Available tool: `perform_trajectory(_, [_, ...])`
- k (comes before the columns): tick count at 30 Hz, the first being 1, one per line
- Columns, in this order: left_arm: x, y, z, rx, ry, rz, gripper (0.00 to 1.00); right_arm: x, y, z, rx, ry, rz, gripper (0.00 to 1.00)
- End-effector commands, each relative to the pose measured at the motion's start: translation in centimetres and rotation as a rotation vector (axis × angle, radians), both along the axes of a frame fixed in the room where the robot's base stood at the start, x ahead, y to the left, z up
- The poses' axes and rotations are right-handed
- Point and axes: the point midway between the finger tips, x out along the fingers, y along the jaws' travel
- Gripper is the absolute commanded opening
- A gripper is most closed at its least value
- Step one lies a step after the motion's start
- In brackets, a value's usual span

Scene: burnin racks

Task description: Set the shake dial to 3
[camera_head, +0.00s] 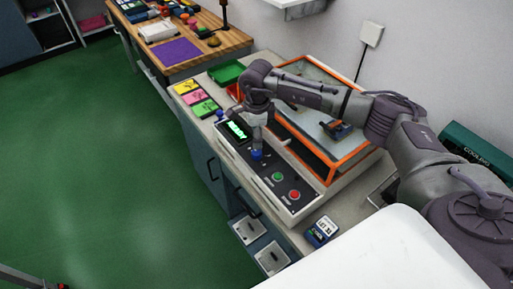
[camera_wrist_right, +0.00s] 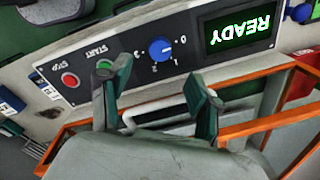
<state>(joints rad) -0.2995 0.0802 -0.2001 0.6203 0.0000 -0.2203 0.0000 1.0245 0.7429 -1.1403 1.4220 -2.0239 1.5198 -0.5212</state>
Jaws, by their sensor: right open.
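The shake dial is a blue knob on the black panel of a control box, just below my right gripper in the head view (camera_head: 257,155). In the right wrist view the shake dial (camera_wrist_right: 161,50) shows upside down, with small numbers around it; I cannot surely tell which number its mark faces. My right gripper (camera_wrist_right: 160,86) is open and empty, its two fingers apart on either side of the dial's line, and I see no contact. The display (camera_wrist_right: 238,34) reads READY in green. My left gripper is not in view.
A green START button (camera_head: 278,177) and a red STOP button (camera_head: 294,195) sit on the same panel. An orange-framed clear box (camera_head: 318,166) stands behind it. Coloured notes (camera_head: 194,97) lie to the left, and a small blue device (camera_head: 321,231) lies at the front right.

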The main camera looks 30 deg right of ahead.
Motion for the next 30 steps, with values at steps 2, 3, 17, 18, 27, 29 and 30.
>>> perform_trajectory(2, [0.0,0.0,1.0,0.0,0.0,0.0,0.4,0.0,0.0,-1.6,0.0,0.007,-0.001,0.63])
perform_trajectory(3, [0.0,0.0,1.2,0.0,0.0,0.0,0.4,0.0,0.0,-2.5,0.001,0.006,0.0,0.63])
perform_trajectory(17, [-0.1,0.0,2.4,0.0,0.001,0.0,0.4,0.4,-0.2,-8.4,0.002,0.001,0.0,0.63])
perform_trajectory(18, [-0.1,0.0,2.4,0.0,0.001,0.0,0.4,0.4,-0.2,-8.5,0.002,0.001,0.0,0.63])
perform_trajectory(27, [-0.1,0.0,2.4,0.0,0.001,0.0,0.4,0.5,-0.2,-8.5,0.002,0.0,0.0,0.53])
perform_trajectory(29, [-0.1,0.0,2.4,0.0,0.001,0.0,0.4,0.5,-0.2,-8.5,0.002,0.0,0.0,0.43])
perform_trajectory(30, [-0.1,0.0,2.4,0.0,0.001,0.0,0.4,0.5,-0.2,-8.5,0.002,0.0,0.0,0.37])
